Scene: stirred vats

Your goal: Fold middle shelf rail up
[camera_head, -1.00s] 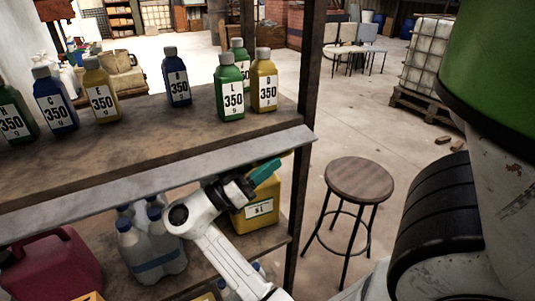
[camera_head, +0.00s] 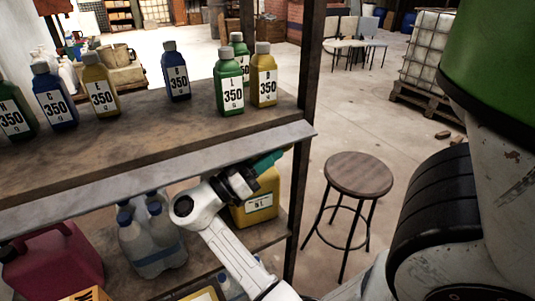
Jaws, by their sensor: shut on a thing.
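The middle shelf rail (camera_head: 150,172) is a long grey metal strip along the front edge of the middle shelf (camera_head: 150,123). It slants from lower left to the post at the right. My gripper (camera_head: 262,164), with teal fingertips, is at the rail's lower edge toward its right end. It is shut on the rail, though the exact contact is partly hidden. Several labelled bottles stand on the shelf behind the rail, among them a green one (camera_head: 229,88) and a blue one (camera_head: 176,75).
Below are a yellow container (camera_head: 257,205), clear jugs (camera_head: 152,240) and a red canister (camera_head: 52,262), close to my arm. A dark post (camera_head: 304,130) bounds the shelf at right. A round stool (camera_head: 358,175) stands on the floor beyond it.

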